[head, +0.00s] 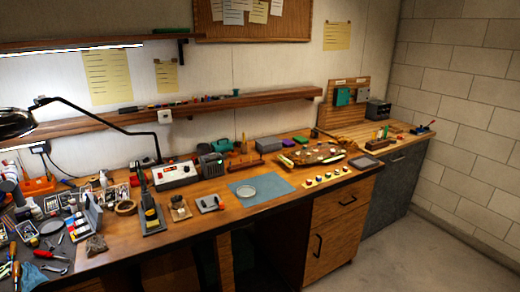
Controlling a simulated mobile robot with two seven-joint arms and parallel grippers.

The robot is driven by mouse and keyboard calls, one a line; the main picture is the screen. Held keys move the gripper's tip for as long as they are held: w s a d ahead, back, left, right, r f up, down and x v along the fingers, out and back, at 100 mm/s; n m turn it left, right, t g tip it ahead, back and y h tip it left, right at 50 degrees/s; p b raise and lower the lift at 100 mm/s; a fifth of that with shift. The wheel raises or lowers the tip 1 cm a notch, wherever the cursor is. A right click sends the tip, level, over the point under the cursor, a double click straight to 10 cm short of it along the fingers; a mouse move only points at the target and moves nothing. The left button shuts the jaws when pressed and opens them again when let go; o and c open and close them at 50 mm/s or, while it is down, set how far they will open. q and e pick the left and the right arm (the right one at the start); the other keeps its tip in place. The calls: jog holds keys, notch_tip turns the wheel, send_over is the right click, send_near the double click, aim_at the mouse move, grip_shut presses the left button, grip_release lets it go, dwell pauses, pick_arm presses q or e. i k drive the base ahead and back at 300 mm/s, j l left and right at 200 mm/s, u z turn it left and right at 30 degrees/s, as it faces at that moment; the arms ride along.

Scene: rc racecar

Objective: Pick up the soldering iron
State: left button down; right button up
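What looks like the soldering iron (147,198) is a slim dark tool standing nearly upright at the middle left of the workbench. It sits in a dark stand (153,226) with a yellow patch low on it. A white and red box with a display (175,175), apparently the soldering station, is just behind it to the right. The iron is small in the view, so its tip and cord cannot be made out. Neither of my grippers is in view.
A desk lamp (95,116) arches over the bench's left side. Tools and small parts crowd the left end. Right of the stand are small blocks (209,203) and a blue mat (262,186) with a round dish. Floor (400,250) is clear at the lower right.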

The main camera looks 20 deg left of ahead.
aim_at(141, 177)
jog(key=u, duration=1.65)
